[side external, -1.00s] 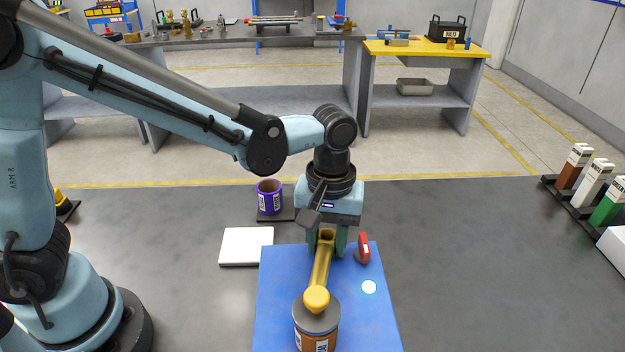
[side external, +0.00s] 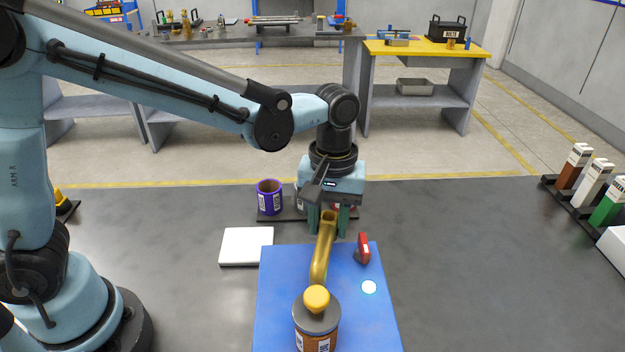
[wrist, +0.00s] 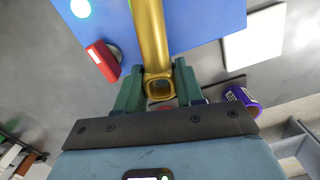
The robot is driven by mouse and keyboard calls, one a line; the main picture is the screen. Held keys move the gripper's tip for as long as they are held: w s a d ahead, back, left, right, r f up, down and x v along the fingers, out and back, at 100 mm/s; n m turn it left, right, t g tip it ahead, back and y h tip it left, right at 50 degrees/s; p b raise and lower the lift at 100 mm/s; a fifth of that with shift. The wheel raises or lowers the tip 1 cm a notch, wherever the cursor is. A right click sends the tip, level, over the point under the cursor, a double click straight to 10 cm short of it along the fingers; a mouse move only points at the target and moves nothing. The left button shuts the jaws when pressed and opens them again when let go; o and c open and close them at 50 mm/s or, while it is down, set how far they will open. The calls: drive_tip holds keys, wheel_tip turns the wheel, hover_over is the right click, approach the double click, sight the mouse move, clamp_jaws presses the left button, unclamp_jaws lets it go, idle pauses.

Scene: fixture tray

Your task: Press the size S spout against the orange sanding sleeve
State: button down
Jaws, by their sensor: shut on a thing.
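The gold spout (side external: 325,245) is a curved tube held by my gripper (side external: 328,214). In the wrist view the spout (wrist: 149,35) runs away from between the two green fingers (wrist: 159,86), its open ring end towards me. The orange sanding sleeve (side external: 310,341) stands upright at the front of the blue tray, under a grey cap with a yellow knob. The spout's far end lies just behind the knob in the side view; I cannot tell whether it touches the sleeve. No size mark is readable on the spout.
The blue tray (side external: 280,300) also carries a red block (side external: 363,249) near its back right and a bright round spot (side external: 369,287). A purple sleeve (side external: 269,198) stands on a dark rack behind. A white slab (side external: 246,246) lies left of the tray.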

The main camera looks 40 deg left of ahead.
drive_tip(key=shift+r, duration=2.55)
